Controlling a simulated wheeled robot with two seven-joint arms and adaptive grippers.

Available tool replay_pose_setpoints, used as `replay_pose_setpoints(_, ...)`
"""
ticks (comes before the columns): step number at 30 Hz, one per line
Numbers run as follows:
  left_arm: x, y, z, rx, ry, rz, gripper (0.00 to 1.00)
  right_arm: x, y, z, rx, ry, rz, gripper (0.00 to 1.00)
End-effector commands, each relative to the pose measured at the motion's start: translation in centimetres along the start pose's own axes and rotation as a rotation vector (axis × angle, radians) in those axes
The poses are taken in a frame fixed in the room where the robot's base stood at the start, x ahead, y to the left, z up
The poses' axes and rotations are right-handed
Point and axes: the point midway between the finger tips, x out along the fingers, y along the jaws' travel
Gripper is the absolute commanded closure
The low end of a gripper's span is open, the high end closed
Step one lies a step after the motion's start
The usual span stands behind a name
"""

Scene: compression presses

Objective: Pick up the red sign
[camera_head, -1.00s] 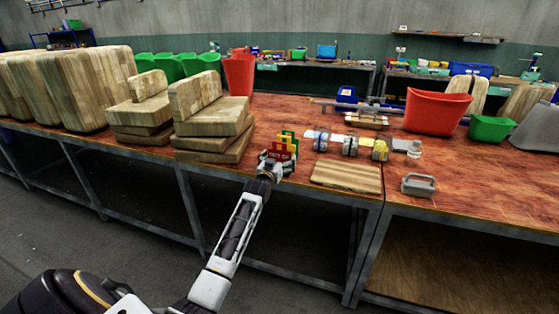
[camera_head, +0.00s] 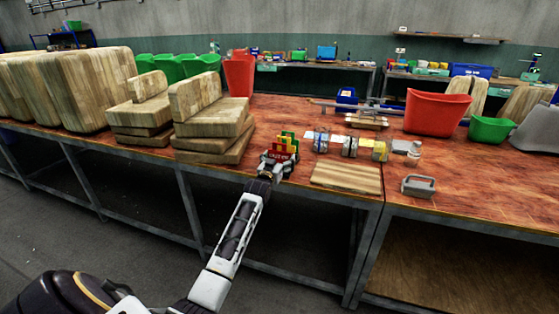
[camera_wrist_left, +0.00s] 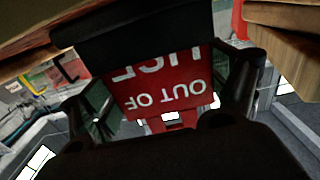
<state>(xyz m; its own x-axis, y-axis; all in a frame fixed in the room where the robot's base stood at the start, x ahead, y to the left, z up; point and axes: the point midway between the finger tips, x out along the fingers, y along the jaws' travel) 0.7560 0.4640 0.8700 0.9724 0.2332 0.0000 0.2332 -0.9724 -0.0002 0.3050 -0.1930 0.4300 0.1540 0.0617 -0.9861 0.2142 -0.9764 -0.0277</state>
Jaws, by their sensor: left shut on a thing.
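The red sign (camera_head: 279,156) is in my left gripper (camera_head: 277,162) at the front edge of the wooden-topped table, in the head view. In the left wrist view the red sign (camera_wrist_left: 165,90) fills the space between the fingers, with white letters reading "OUT OF" upside down. My left gripper is shut on it. Green and yellow signs (camera_head: 288,138) stand just behind the red one. The red sign's lower part is hidden by the gripper. My right gripper is not in view.
Stacked wooden boards (camera_head: 212,145) stand close to the left of the gripper. Rolls of tape (camera_head: 349,146), a flat wooden board (camera_head: 346,176) and a grey handled block (camera_head: 418,186) lie to the right. Red bin (camera_head: 436,111) stands further back.

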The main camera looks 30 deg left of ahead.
Motion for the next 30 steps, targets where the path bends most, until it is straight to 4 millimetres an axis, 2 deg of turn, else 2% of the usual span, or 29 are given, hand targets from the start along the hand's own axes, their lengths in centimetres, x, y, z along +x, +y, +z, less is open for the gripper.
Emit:
replay_pose_setpoints(11, 0.0, 0.0, -1.3, 0.0, 0.001, 0.0, 0.36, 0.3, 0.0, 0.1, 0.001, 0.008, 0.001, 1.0)
replay_pose_setpoints(30, 0.0, 0.0, -9.1, 0.0, 0.002, 0.0, 0.36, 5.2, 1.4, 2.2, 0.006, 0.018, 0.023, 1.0)
